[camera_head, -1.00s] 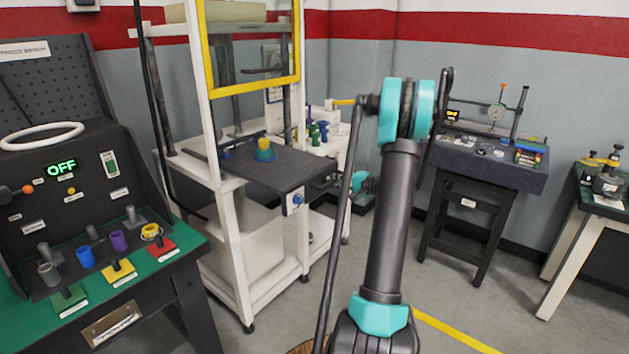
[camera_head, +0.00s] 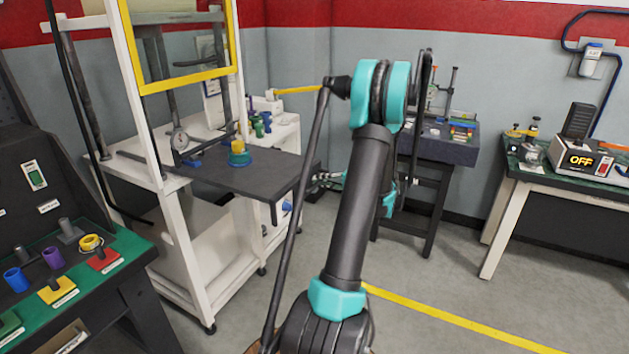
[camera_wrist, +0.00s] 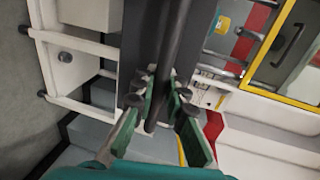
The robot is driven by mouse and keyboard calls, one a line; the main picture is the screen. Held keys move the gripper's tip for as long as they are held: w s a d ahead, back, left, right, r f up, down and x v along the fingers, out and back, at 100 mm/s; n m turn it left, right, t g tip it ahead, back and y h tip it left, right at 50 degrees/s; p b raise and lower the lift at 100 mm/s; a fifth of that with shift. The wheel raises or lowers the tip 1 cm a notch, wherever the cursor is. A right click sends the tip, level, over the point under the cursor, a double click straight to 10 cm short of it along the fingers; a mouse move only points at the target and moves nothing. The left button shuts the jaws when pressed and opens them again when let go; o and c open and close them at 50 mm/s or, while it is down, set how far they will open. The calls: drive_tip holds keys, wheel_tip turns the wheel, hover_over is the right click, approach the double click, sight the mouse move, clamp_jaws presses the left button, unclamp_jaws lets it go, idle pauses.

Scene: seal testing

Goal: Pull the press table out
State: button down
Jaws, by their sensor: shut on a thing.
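The press table (camera_head: 225,178) is a dark flat plate that sticks out to the right from the white press frame (camera_head: 178,240). A fixture (camera_head: 238,155) with a blue base, green ring and yellow top stands on it. My gripper (camera_head: 322,181) is at the table's right end, partly hidden by my arm in the head view. In the wrist view my gripper (camera_wrist: 163,97) is shut on a dark bar (camera_wrist: 172,65) along the edge of the table (camera_wrist: 138,40). The exact contact is hard to see.
A yellow-edged guard (camera_head: 190,78) hangs on the frame above the table. A bench with coloured cups (camera_head: 93,242) is at the left. A dark stand (camera_head: 445,150) and a green-topped bench (camera_head: 560,182) are at the right. The floor (camera_head: 420,270) between is clear.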

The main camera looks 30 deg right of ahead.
drive_tip(key=shift+s+d+f, duration=0.1)
drive_tip(key=shift+s+d, duration=0.1)
drive_tip(key=c, duration=1.5)
unclamp_jaws()
drive_tip(key=shift+c, duration=0.2)
drive_tip(key=v, duration=1.2)
